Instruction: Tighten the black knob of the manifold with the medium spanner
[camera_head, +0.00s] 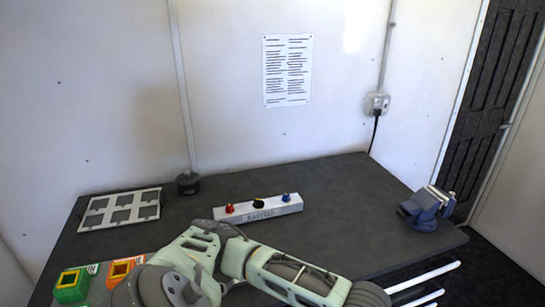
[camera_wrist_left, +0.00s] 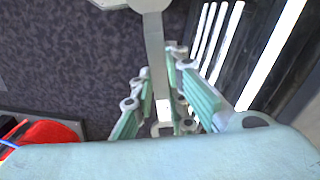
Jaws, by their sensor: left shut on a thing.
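The manifold (camera_head: 258,209) is a white bar in the middle of the dark table. The spanner's wider head reaches the top edge and is partly cut off. The spanner is away from the manifold. I cannot tell its size. The head view shows my left arm, but not its gripper. My right gripper is not in view.
A vise (camera_head: 426,210) stands on the table's right end. A slotted tray (camera_head: 120,209) and a small black cylinder (camera_head: 188,184) are at the back left.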

